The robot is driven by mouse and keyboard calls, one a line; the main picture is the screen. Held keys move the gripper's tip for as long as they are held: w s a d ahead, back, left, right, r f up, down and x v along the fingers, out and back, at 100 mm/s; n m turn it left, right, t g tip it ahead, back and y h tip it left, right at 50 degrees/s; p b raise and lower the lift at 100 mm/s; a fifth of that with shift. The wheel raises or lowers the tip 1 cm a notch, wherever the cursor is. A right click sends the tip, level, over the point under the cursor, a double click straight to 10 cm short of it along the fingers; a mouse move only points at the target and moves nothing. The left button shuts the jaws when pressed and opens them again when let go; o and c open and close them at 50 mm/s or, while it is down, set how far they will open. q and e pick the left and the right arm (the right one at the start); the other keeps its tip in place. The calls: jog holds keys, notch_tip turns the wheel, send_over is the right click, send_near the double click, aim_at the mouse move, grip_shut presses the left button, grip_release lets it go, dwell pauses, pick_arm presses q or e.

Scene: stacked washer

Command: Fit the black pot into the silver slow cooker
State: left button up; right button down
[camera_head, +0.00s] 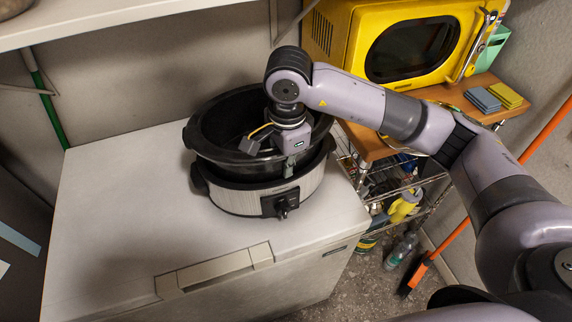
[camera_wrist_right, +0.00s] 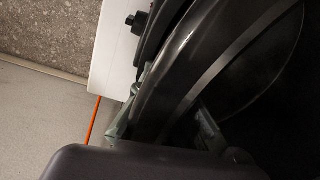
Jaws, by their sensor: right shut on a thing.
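The black pot (camera_head: 222,122) is an oval vessel directly above the silver slow cooker (camera_head: 250,200). Its rim stands clearly higher than the cooker's dark rim, and its lower part is hidden, so I cannot tell how deep it sits. My right gripper (camera_head: 289,162) is shut on the pot's near right wall, with one finger outside it. In the right wrist view the pot (camera_wrist_right: 240,60) fills the right side, with the gripper's fingers (camera_wrist_right: 165,125) on either side of its wall. The cooker stands upright, its control knob facing front. My left gripper is not in view.
The cooker stands on a white chest freezer (camera_head: 110,215) with free room at left and front. A yellow microwave (camera_head: 400,45) and two sponges (camera_head: 494,97) are on a wooden-topped cart at right. A shelf (camera_head: 100,20) hangs above. An orange-handled broom (camera_head: 455,235) leans at right.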

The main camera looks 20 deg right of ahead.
jog(key=c, duration=2)
grip_release()
jog(key=shift+s+f, duration=0.3)
jog(key=shift+f, duration=0.25)
jog(key=shift+o, duration=1)
jog(key=shift+w, duration=0.2)
jog(key=shift+r, duration=0.15)
jog(key=shift+r+p, duration=0.2)
jog(key=shift+p, duration=0.1)
jog(key=shift+w+r+p, duration=0.15)
jog(key=shift+r+p, duration=0.6)
jog(key=shift+p, duration=0.25)
jog(key=r+b, duration=0.3)
jog(key=r, duration=0.8)
jog(key=shift+s+r+b, duration=0.2)
jog(key=shift+b, duration=0.15)
